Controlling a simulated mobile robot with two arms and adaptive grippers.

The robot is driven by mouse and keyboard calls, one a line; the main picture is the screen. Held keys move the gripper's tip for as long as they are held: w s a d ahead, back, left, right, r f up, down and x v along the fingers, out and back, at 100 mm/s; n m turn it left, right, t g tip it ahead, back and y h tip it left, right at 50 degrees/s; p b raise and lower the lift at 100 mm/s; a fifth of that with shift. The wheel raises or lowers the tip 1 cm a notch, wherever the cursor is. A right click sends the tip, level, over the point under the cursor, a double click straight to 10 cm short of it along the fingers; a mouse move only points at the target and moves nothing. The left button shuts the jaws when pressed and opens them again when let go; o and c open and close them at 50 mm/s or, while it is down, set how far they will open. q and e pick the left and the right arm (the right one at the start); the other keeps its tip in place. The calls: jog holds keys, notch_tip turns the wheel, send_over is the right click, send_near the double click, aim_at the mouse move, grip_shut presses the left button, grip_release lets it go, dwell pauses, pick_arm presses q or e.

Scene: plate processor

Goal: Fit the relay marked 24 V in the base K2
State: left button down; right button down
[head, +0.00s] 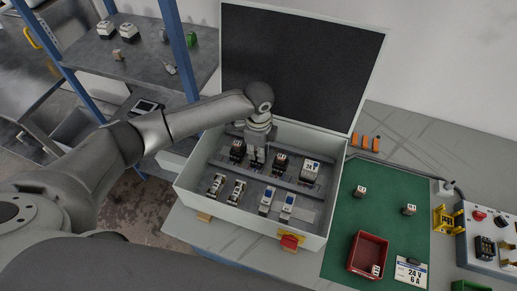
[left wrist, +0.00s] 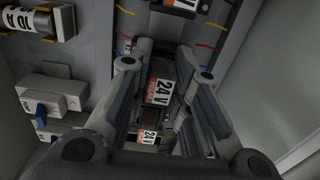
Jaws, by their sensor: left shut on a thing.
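My left gripper (head: 257,162) reaches down into the open grey cabinet (head: 190,182), over the back row of its panel. In the left wrist view its fingers (left wrist: 165,85) are shut on a relay marked 24 V (left wrist: 161,92). A second, smaller 24 V label (left wrist: 148,137) shows between the fingers; I cannot tell which part it belongs to. In the head view a dark relay (head: 237,148) stands left of the gripper and another (head: 281,160) right of it. The base under the gripper is hidden, and I cannot read K2. My right gripper is not in view.
A white unit (head: 312,168) ends the back row; fuses (head: 217,184) and blue-marked switches (head: 266,201) stand in front. The green mat (head: 340,225) holds small relays (head: 361,190), a red tray (head: 352,262) and a 24 V 6 A card (head: 410,273). The raised lid (head: 300,50) stands behind.

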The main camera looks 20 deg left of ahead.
pick_arm(q)
jog(key=shift+s+f, duration=0.1)
jog(key=c, duration=1.3)
grip_release()
jog(key=shift+f, duration=0.15)
jog(key=shift+o, duration=0.2)
notch_tip(320, 180, up, 12)
